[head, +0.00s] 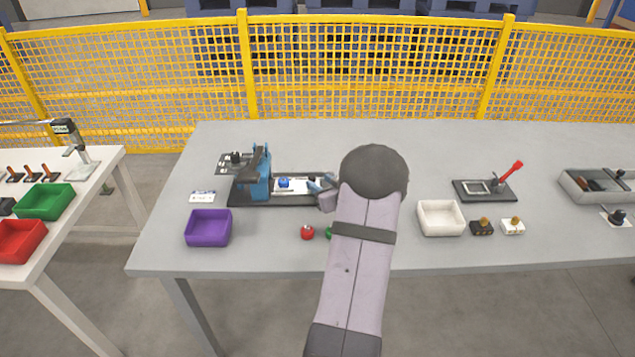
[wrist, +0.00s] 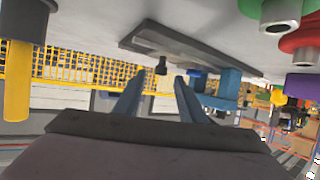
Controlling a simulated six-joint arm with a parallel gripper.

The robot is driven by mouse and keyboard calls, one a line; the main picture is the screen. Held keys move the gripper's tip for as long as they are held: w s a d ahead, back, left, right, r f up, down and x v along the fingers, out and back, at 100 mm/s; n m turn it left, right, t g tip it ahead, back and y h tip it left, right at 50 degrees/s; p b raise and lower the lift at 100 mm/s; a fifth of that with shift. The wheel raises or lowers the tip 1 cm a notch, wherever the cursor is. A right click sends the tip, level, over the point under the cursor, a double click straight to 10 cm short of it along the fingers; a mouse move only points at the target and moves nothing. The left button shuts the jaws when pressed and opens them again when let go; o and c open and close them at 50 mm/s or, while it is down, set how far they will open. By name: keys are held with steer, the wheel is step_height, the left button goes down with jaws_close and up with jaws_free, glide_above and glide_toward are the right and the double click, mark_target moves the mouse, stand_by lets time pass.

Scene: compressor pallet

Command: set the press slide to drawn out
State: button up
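The press (head: 257,172) is a blue frame on a long dark base (head: 240,190) near the left of the grey table. Its light slide plate (head: 297,187) shows to the right of the frame, with a small blue piece (head: 284,182) on it. My gripper (head: 322,184) is at the base's right end. In the wrist view, which looks upside down, my gripper (wrist: 160,76) has its two blue fingers apart. A dark knob (wrist: 160,66) on the base shows between the fingertips; I cannot tell whether they touch it. My arm hides the base's right end in the head view.
A purple bin (head: 208,229) stands in front of the press. A red button (head: 307,233) and a partly hidden green one (head: 329,232) are near the front edge. A white bin (head: 441,218) and a red-handled lever (head: 512,172) are to the right.

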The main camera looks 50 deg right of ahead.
mark_target(313, 177)
steer(key=shift+v, duration=1.85)
steer(key=shift+w+a+f+m+b, duration=0.15)
steer(key=shift+w+m+b, duration=0.2)
steer(key=shift+b, duration=0.45)
steer(key=shift+w+m+h, duration=0.2)
steer(key=shift+m+h, duration=0.05)
steer(key=shift+h, duration=0.15)
steer(key=shift+p+x, duration=0.35)
steer(key=shift+x, duration=3.25)
steer(key=shift+c, duration=0.2)
